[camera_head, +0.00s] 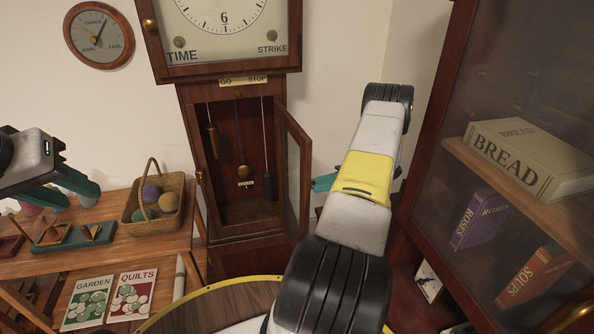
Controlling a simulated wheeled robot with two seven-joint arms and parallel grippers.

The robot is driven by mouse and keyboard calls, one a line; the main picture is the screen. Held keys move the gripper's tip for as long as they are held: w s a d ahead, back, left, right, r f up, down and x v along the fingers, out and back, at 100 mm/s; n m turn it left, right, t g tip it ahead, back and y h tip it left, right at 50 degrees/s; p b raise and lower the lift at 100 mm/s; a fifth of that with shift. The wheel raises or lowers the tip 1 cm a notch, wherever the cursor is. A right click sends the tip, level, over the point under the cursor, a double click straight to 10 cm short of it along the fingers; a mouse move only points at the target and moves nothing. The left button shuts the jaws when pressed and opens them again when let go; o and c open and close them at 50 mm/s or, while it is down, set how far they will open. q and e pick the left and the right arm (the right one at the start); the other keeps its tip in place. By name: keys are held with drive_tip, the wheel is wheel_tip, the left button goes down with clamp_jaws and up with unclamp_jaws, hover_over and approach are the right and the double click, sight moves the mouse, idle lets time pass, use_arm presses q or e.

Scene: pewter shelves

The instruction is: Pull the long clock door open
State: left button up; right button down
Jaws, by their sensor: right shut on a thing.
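The tall clock's lower case (230,232) stands mid-view. Its long clock door (293,175) is swung out on the right side of the opening, with the pendulum (243,171) and weights showing inside. My right arm reaches in from the bottom. Its gripper (323,182) is mostly hidden behind the arm; only a teal part shows, right beside the door's outer edge. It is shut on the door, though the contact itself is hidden. My left gripper (78,198) is at the left, open and empty, above the wooden table and away from the clock.
A wooden table (120,245) at left holds a basket (176,190) with yarn balls; the garden (90,303) and quilts (130,296) booklets lie below. A glass-fronted cabinet (422,165) with books stands close right. A round yellow-rimmed wooden top (215,308) is in front.

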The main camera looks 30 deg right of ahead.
drive_tip(key=c, duration=1.1)
unclamp_jaws()
drive_tip(key=s+a+r, duration=0.5)
drive_tip(key=s+a, duration=0.5)
drive_tip(key=s, duration=0.2)
drive_tip(key=shift+s, duration=0.3)
